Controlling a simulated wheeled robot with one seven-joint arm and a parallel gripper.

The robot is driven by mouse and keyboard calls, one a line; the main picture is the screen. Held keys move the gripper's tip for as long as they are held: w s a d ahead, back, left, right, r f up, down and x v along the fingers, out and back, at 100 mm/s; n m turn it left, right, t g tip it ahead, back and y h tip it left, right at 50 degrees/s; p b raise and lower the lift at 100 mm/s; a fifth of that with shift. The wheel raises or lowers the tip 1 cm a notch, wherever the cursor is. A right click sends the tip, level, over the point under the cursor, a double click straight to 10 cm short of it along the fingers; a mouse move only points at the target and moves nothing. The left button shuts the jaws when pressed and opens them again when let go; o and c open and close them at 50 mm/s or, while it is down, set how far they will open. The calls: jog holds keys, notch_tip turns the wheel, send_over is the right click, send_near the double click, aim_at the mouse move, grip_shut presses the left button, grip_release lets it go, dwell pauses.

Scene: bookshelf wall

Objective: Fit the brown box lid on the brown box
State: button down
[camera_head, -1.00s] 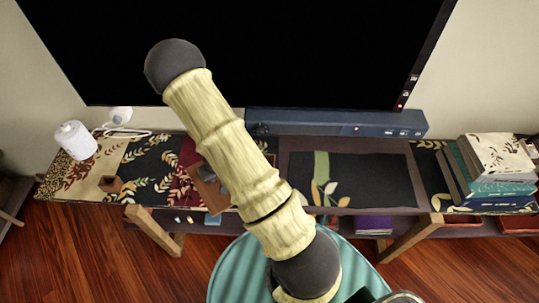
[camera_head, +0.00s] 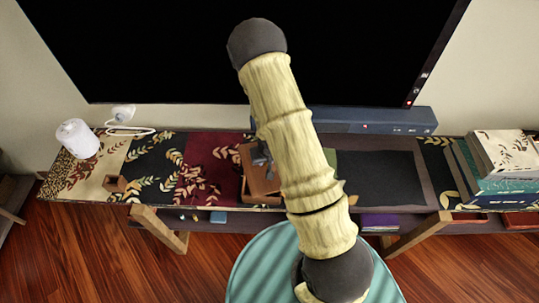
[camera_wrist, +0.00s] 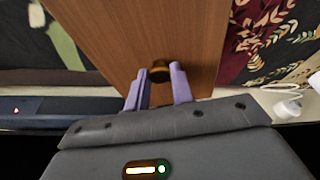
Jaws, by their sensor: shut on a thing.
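The brown box lid (camera_head: 262,177) is a flat wooden panel partly hidden by my arm in the head view. In the wrist view the lid (camera_wrist: 150,30) fills the middle, with a small dark knob (camera_wrist: 159,73) between my fingers. My gripper (camera_wrist: 158,88) is shut on this knob; in the head view my gripper (camera_head: 262,157) is a small grey shape at the lid. The brown box (camera_head: 258,201) shows as a brown edge just below the lid, mostly hidden by the lid and arm. I cannot tell whether lid and box touch.
The low bench carries a patterned runner (camera_head: 205,180). A white canister (camera_head: 77,139) and a small brown block (camera_head: 115,184) stand left, a book stack (camera_head: 500,165) right. A blue-grey soundbar (camera_head: 375,121) and a large black screen (camera_head: 180,50) are behind.

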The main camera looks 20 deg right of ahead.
dwell(0.3)
jog(key=shift+w+f+b, duration=0.2)
jog(key=shift+f+b, duration=0.2)
jog(key=shift+b, duration=0.25)
jog(key=w+f+m+b, duration=0.1)
jog(key=w+f+b, duration=0.1)
jog(key=b, duration=0.4)
jog(key=shift+w+d+f+b, duration=0.1)
jog(key=shift+w+f+b, duration=0.1)
jog(key=shift+f+b, duration=0.25)
jog(key=w+f+b, duration=0.1)
jog(key=b, duration=0.2)
jog(key=shift+w+m+h, duration=0.1)
jog(key=shift+m+h, duration=0.2)
jog(key=shift+m, duration=0.1)
jog(key=w+f+m+b, duration=0.2)
jog(key=b, duration=1)
jog(key=shift+w+f, duration=0.1)
jog(key=shift+f, duration=0.05)
